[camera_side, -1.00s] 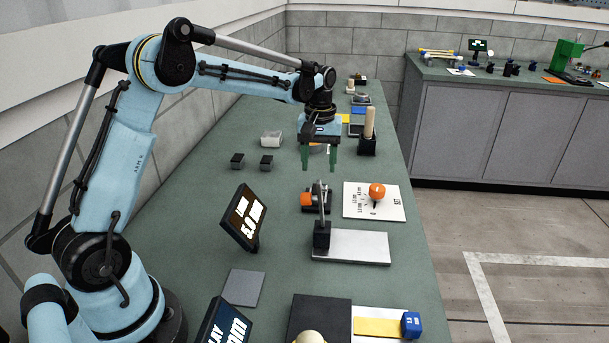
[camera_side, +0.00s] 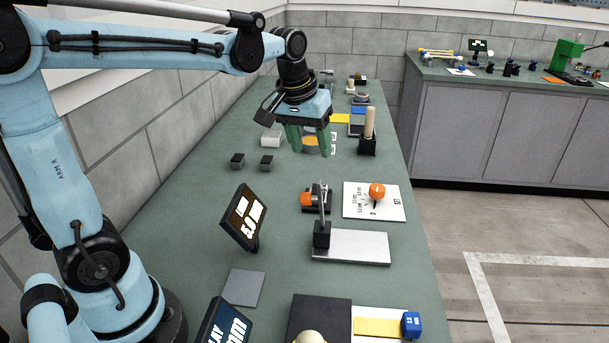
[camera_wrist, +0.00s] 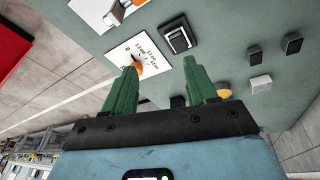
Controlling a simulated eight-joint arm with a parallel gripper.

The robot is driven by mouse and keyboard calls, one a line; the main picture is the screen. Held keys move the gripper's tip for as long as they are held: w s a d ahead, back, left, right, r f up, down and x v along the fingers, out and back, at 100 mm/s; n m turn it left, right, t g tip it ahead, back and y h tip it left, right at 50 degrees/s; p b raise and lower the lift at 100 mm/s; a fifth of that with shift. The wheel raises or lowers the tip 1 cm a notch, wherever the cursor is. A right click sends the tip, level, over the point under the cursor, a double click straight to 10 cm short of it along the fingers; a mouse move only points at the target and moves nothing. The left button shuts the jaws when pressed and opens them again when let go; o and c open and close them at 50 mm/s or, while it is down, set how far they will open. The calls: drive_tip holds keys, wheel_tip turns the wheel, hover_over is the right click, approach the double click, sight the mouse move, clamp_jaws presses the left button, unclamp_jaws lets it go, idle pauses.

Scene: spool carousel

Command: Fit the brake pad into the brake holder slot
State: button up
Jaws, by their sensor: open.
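My gripper (camera_side: 311,150) is open and empty, tilted above the bench beyond the white card. In the wrist view its two green fingers (camera_wrist: 161,68) stand apart with nothing between them. Two small dark blocks (camera_side: 237,160) (camera_side: 266,162) lie to its left; they also show in the wrist view (camera_wrist: 255,52) (camera_wrist: 291,44). I cannot tell for certain which thing is the brake pad. A black-framed fixture with a pale centre (camera_wrist: 178,38) may be the brake holder. An orange-yellow round part (camera_side: 310,142) is partly hidden behind my fingers.
A pale block (camera_side: 271,138) lies left of my gripper. A black stand with an upright wooden peg (camera_side: 369,123) is close on its right. The white card (camera_side: 354,208) with an orange knob (camera_side: 377,190), a metal plate (camera_side: 360,250) and a tilted display (camera_side: 243,218) are nearer the camera.

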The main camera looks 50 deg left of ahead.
drive_tip(key=s+d+f+m+t, duration=0.2)
drive_tip(key=s, duration=0.3)
drive_tip(key=s+d+f+m+t, duration=0.2)
drive_tip(key=s+d+f+m, duration=0.1)
drive_tip(key=s, duration=0.2)
drive_tip(key=shift+s, duration=0.35)
drive_tip(key=shift+r, duration=0.1)
idle(0.7)
